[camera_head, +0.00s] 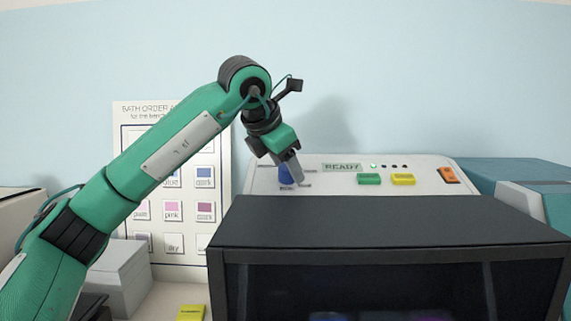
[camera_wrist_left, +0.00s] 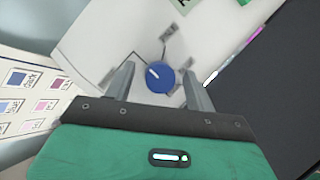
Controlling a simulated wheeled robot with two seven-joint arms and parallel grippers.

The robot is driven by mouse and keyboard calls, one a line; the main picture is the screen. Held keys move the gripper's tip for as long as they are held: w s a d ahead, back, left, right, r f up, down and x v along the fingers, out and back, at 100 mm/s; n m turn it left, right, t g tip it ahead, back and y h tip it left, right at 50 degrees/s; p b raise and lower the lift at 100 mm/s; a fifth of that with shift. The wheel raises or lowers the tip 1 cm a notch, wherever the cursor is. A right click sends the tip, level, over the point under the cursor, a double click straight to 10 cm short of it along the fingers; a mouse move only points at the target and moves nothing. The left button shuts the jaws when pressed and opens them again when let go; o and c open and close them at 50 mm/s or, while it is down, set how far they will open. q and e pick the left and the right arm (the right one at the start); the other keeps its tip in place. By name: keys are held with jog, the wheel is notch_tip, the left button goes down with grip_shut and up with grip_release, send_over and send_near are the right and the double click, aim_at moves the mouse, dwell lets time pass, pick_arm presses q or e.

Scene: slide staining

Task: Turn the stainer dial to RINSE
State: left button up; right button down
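The stainer (camera_head: 430,176) has a white sloped panel at the back with a blue dial (camera_head: 285,175) on its left part. In the left wrist view the dial (camera_wrist_left: 160,77) is a round blue knob with a white pointer line toward its upper left; the labels around it are too small to read. My left gripper (camera_head: 292,172) is at the dial. Its two fingers (camera_wrist_left: 160,85) are apart, one on each side of the dial, with gaps showing between finger and knob. My right gripper is not in view.
The panel also has a READY display (camera_head: 342,167), a green button (camera_head: 369,179), a yellow button (camera_head: 403,179) and an orange switch (camera_head: 448,175). A dark-topped cabinet (camera_head: 400,222) stands in front. A bath order chart (camera_head: 218,165) stands behind my left arm.

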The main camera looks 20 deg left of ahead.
pick_arm(q)
jog(key=b+v, duration=0.1)
jog(key=v, duration=1.2)
jog(key=shift+s+r, duration=0.25)
jog(key=shift+r, duration=0.1)
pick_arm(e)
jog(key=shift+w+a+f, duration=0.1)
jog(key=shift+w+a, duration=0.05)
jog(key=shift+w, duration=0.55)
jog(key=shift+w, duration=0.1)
